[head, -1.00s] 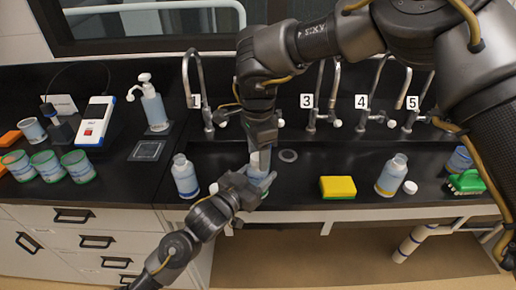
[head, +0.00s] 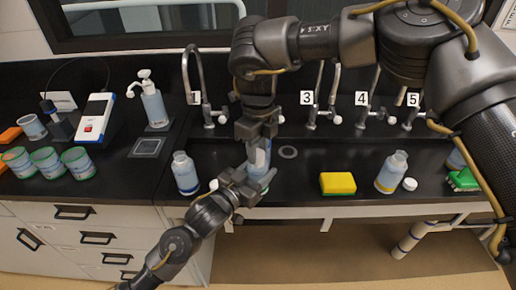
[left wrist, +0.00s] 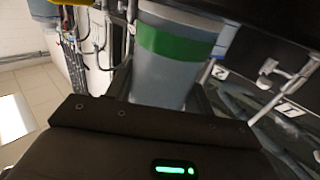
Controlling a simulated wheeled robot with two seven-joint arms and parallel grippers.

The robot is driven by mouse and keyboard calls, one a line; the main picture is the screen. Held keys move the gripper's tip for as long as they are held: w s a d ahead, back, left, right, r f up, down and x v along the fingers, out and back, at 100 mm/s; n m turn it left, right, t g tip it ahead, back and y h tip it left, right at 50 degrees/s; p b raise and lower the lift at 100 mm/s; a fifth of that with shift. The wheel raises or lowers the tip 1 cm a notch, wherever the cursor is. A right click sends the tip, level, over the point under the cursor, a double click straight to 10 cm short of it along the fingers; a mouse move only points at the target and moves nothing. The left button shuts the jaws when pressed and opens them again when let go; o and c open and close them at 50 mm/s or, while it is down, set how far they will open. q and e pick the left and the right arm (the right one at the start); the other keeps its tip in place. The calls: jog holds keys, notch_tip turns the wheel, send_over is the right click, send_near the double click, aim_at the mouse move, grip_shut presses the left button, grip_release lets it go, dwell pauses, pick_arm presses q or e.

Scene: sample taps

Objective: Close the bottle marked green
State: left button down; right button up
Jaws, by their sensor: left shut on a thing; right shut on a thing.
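The bottle marked green (head: 260,158) is over the front of the sink area, and its green band (left wrist: 175,44) shows in the left wrist view. My left gripper (head: 248,183) is shut on this bottle, around its body. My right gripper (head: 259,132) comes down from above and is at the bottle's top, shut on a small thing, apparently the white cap. The cap and the bottle's mouth are mostly hidden by the right gripper, so I cannot tell how the cap sits.
Another open bottle (head: 185,173) stands just left, with a white cap beside it. A third bottle (head: 391,172) stands right with a loose cap (head: 410,184). A yellow sponge (head: 338,183) lies between. Numbered taps (head: 313,105) line the back; cups (head: 78,162) stand far left.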

jog(key=m, duration=1.1)
jog(key=shift+m, duration=0.3)
jog(key=m, duration=1.2)
jog(key=shift+m, duration=0.3)
jog(key=m, duration=0.4)
jog(key=shift+w+m, duration=0.1)
jog(key=shift+m, duration=0.2)
jog(key=m, duration=0.3)
jog(key=shift+d+f+m, duration=0.1)
jog(key=shift+m, duration=0.2)
jog(key=o, duration=1.1)
jog(key=shift+c, duration=0.2)
